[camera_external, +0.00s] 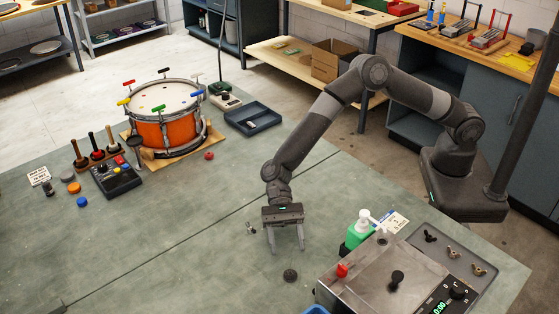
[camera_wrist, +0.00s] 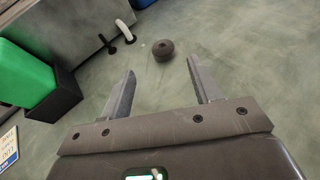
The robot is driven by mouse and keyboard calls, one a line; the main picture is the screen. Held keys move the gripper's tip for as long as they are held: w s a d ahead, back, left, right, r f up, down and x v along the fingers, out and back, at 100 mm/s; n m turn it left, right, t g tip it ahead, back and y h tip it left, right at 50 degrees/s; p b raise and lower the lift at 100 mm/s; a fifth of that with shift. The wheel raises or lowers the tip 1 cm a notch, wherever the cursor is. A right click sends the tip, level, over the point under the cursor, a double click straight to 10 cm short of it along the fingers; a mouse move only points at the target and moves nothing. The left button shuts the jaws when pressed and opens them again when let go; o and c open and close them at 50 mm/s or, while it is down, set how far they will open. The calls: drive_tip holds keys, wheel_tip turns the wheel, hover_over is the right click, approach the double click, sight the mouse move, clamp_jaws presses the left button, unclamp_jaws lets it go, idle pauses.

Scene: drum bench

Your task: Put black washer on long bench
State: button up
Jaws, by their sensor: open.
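A small dark round piece with a hollow in its top, which looks like the black washer (camera_external: 290,275), lies on the grey-green bench top (camera_external: 150,245). It also shows in the wrist view (camera_wrist: 163,50), just beyond the fingertips and between their lines. My gripper (camera_external: 287,250) points down close to the bench, with its fingers apart and nothing between them; both fingers show in the wrist view (camera_wrist: 161,66). The piece is apart from the fingers. I cannot tell which of the benches in view is the long bench.
A metal box (camera_external: 370,275) with knobs and a green bottle (camera_external: 358,232) stand right of my gripper. An orange drum (camera_external: 170,130) and a dark tray (camera_external: 253,119) stand further back. Wooden-topped benches (camera_external: 480,60) line the back. The bench's left front is clear.

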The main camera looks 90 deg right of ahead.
sight(290, 271)
drive_tip(key=x, duration=0.6)
drive_tip(key=shift+w+a+f, duration=0.1)
drive_tip(key=shift+w+a, duration=0.05)
drive_tip(key=shift+w, duration=0.05)
drive_tip(key=c, duration=1.1)
drive_tip(key=shift+c, duration=0.2)
drive_tip(key=shift+r, duration=0.55)
drive_tip(key=r, duration=0.2)
drive_tip(key=d+r, duration=0.1)
drive_tip(key=shift+w+d+r, duration=0.15)
drive_tip(key=shift+r, duration=0.25)
drive_tip(key=shift+c, duration=0.2)
drive_tip(key=s+r+v, duration=0.1)
drive_tip(key=r+v, duration=0.1)
drive_tip(key=v, duration=1)
drive_tip(key=s+d+f+m+t+h, duration=0.1)
drive_tip(key=d+m+t+h, duration=0.3)
drive_tip(key=d, duration=1.5)
drive_tip(key=s+d+f+m+t+h, duration=0.1)
drive_tip(key=d+m+t+h, duration=0.4)
drive_tip(key=d+m+t, duration=0.6)
drive_tip(key=d+m, duration=0.2)
drive_tip(key=d, duration=0.6)
drive_tip(key=shift+s+d+f+t, duration=0.3)
drive_tip(key=shift+s+f+t, duration=0.1)
